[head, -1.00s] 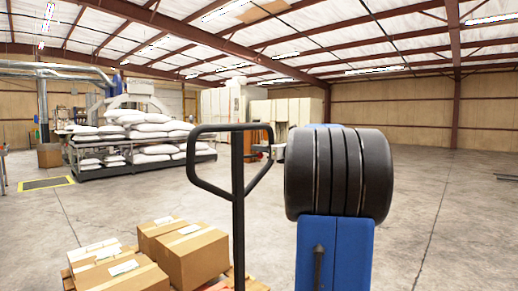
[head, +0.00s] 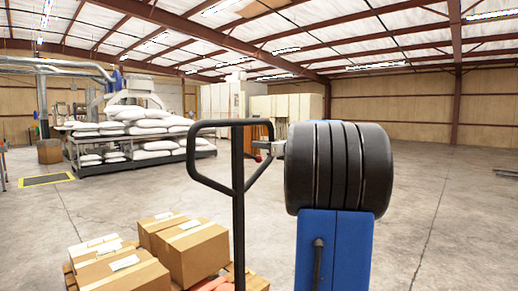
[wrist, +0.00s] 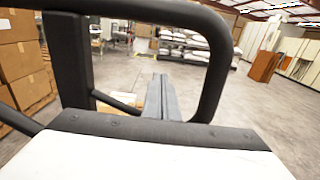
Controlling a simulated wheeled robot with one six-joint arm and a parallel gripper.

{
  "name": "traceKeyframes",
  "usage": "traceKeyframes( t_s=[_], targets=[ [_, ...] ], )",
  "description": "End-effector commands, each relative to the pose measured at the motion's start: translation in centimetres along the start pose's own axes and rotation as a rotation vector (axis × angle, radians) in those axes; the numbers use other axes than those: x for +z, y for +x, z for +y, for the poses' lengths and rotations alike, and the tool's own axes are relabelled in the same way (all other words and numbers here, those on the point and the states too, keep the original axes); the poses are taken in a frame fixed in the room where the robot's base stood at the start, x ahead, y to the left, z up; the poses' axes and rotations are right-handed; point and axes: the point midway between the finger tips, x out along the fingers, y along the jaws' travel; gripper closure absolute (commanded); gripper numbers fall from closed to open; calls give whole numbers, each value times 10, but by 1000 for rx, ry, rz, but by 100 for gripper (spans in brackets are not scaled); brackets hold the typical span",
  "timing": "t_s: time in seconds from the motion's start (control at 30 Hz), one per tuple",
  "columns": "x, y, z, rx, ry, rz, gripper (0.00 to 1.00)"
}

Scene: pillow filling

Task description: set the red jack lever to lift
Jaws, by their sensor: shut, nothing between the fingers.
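The black loop handle (head: 238,190) of the pallet jack stands upright in the head view, left of my arm. In the wrist view the handle's loop (wrist: 214,70) is close and frames the scene. My gripper (wrist: 160,82) is shut and empty, its grey fingers pointing toward the loop's opening; whether they touch the handle I cannot tell. In the head view my gripper (head: 276,147) shows only as a small grey part beside the loop's right side, mostly hidden by my arm.
Cardboard boxes (head: 190,250) sit on a pallet at the lower left, with a reddish part (head: 212,284) beside them. White sacks (head: 150,128) lie on a rack behind. An orange-brown panel (wrist: 264,66) stands far off.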

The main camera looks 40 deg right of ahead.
Motion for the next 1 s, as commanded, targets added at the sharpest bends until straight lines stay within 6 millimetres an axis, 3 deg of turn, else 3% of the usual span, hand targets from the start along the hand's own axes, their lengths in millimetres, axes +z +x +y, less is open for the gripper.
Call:
traceKeyframes(
  t_s=[0.57,1.0],
  targets=[
    [24,-1,0,0,0,0,100],
    [24,-40,-1,-2,0,-1,100]
  ],
)
